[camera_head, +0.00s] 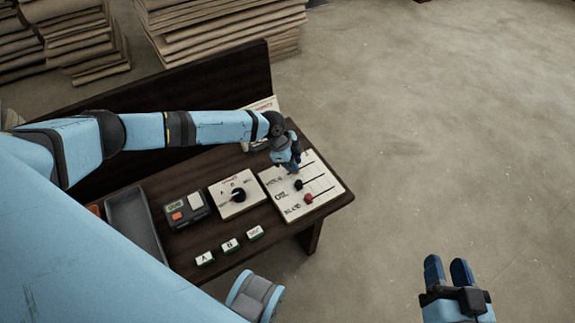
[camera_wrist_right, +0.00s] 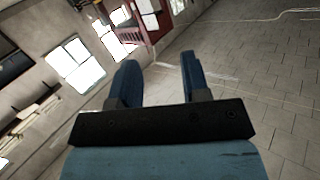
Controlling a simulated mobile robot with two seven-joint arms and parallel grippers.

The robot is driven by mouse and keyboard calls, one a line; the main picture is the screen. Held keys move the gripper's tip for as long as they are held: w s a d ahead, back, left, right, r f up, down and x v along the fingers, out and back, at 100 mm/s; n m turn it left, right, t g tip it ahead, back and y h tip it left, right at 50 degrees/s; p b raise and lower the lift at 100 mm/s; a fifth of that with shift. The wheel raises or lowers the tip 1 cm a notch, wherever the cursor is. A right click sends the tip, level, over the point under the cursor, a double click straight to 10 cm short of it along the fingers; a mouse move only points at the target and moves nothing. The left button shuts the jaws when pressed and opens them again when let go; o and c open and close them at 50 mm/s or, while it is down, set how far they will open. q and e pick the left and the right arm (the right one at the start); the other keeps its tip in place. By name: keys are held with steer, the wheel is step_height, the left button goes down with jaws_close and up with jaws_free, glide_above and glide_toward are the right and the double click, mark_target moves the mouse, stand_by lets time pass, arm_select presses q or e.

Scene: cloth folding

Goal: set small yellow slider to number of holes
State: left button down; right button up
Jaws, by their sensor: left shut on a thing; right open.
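A white panel (camera_head: 331,190) with several dark slider slots and printed labels lies at the right end of the dark table. A red knob (camera_head: 308,198) sits on the nearest slot and a black knob (camera_head: 298,184) on the middle one. My left gripper (camera_head: 292,168) reaches down over the farthest slot, its fingers shut on a slider knob that they hide. I see no yellow on the panel, so that knob's colour cannot be told. My right gripper (camera_head: 448,268) is open and empty over the floor, away from the table; its spread fingers also show in the right wrist view (camera_wrist_right: 160,72).
On the table (camera_head: 185,255) are a dial panel (camera_head: 222,207), a grey box with coloured buttons (camera_head: 186,209), a grey tray (camera_head: 112,203) and small lettered blocks (camera_head: 231,245). Cardboard stacks (camera_head: 225,25) stand behind. The floor at right is clear.

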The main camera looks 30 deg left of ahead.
arm_select(q)
steer(key=shift+w+d, duration=0.25)
steer(key=shift+w, duration=0.15)
steer(key=c, duration=1)
jaws_free()
arm_select(e)
steer(key=shift+w+r, duration=0.25)
steer(key=shift+r, duration=0.3)
arm_select(q)
steer(key=shift+a+r, duration=0.25)
steer(key=shift+r, duration=0.2)
steer(key=p+v, duration=0.3)
steer(key=v, duration=0.9)
steer(key=shift+s+a+r+p, duration=0.1)
steer(key=shift+a+r+p, duration=0.05)
steer(key=shift+r+p, duration=0.25)
arm_select(e)
steer(key=s+d+f+g+h, duration=0.2)
steer(key=d+f+g, duration=0.1)
steer(key=f, duration=0.3)
steer(key=shift+s+f, duration=0.25)
steer(key=shift+s, duration=0.1)
